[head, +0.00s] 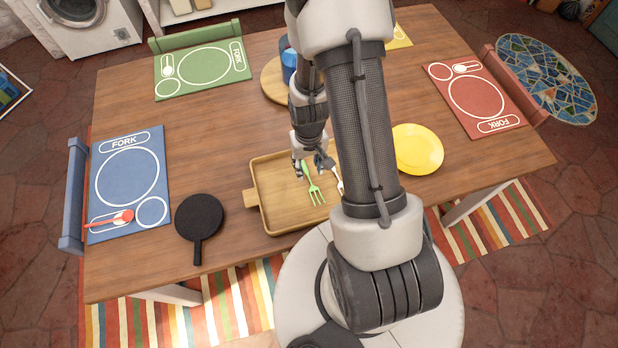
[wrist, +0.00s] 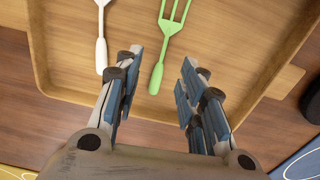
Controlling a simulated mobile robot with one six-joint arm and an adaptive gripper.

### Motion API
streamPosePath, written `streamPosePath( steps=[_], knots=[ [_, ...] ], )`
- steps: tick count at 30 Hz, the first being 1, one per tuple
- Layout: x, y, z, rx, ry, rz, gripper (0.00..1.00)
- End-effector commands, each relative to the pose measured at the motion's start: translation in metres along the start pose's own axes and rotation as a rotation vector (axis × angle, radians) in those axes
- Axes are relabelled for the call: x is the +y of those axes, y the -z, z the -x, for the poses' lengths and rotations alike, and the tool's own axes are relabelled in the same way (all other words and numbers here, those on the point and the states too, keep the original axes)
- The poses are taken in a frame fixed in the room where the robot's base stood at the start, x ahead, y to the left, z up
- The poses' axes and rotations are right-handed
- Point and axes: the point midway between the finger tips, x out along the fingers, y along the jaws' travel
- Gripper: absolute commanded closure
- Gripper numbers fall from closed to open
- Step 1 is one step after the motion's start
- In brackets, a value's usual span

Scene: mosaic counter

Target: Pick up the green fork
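The green fork (head: 313,187) lies in the wooden tray (head: 272,234) at the table's near middle. In the wrist view the fork (wrist: 167,45) has its tines toward the top and its handle end pointing down between my fingers. My gripper (wrist: 156,95) is open, with one finger on each side of the handle's end and a gap on both sides. In the head view my gripper (head: 313,166) is over the far part of the tray, by the fork's handle. A white fork or similar utensil (wrist: 101,50) lies left of it, just outside my left finger.
The tray's raised rim (wrist: 150,119) runs below my fingers in the wrist view. A black round trivet or pan (head: 199,217) is left of the tray, a yellow plate (head: 418,149) right. Blue (head: 101,222), green (head: 162,94) and red (head: 437,86) placemats lie around the table.

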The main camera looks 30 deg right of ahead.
Motion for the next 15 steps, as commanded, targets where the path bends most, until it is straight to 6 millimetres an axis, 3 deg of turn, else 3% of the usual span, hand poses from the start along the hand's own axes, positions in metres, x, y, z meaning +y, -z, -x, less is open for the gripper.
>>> streamPosePath(
  steps=[1, 6, 15],
  knots=[
    [-0.001, 0.0, -0.012, -0.002, 0.0, 0.001, 0.63],
    [-0.002, 0.001, -0.036, -0.002, 0.0, 0.001, 0.63],
    [-0.002, 0.002, -0.037, 0.0, 0.0, 0.0, 0.66]
  ],
)
